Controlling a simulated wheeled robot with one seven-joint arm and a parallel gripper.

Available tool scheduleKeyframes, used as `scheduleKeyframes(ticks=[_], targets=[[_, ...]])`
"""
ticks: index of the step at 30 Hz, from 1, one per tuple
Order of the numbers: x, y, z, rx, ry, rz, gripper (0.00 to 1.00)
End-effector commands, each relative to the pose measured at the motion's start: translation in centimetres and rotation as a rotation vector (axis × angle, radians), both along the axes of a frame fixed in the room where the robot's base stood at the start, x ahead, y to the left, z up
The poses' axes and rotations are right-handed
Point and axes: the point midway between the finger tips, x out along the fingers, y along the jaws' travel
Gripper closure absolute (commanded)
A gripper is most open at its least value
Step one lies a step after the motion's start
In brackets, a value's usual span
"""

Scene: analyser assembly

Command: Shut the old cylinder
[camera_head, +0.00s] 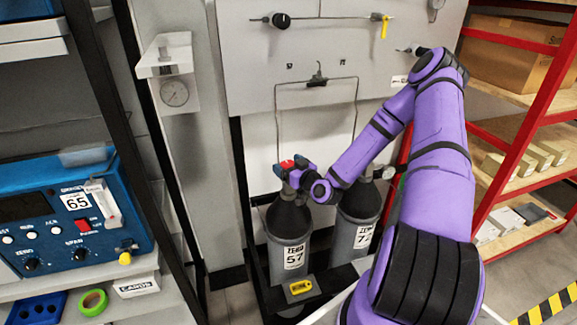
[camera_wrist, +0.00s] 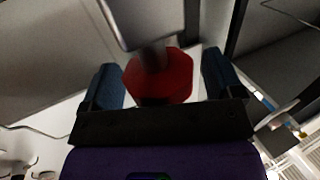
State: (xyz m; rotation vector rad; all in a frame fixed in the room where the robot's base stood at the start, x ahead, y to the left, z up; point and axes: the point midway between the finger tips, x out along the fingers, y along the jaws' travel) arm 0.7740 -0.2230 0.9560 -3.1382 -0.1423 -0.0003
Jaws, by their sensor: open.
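Two grey cylinders with black shoulders stand side by side: the left cylinder (camera_head: 289,245) is labelled 57, and the right cylinder (camera_head: 350,238) has a label partly hidden by my arm. I cannot tell by looks which is the old one. A red valve knob (camera_head: 287,164) tops the left cylinder. My gripper (camera_head: 296,176) is at this knob. In the wrist view the red knob (camera_wrist: 172,88) lies between the two blue fingers of my gripper (camera_wrist: 163,78), with a gap on each side. The jaws are open. The right cylinder's valve is mostly hidden by my arm.
A grey panel (camera_head: 250,70) with thin tubing, a black knob (camera_head: 281,20) and a yellow-handled valve (camera_head: 384,25) rises behind. A gauge (camera_head: 174,93) hangs left. A blue analyser (camera_head: 70,215) stands at left, red shelves (camera_head: 515,150) at right. A yellow tag (camera_head: 299,287) lies before the cylinders.

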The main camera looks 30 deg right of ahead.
Motion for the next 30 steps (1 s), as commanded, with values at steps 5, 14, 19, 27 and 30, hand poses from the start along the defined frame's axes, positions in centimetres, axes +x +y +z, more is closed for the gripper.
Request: scheduleKeyframes(ticks=[5, 14, 19, 27, 30], targets=[[-0.02, 0.01, -0.01, 0.0, 0.0, 0.0, 0.23], [-0.04, 0.02, -0.02, 0.0, 0.0, -0.001, 0.63], [-0.06, 0.07, -0.02, 0.001, 0.001, -0.023, 0.63], [-0.03, 0.21, -0.03, 0.0, 0.001, -0.157, 0.63], [-0.04, 0.26, -0.03, -0.001, 0.001, -0.239, 0.63]])
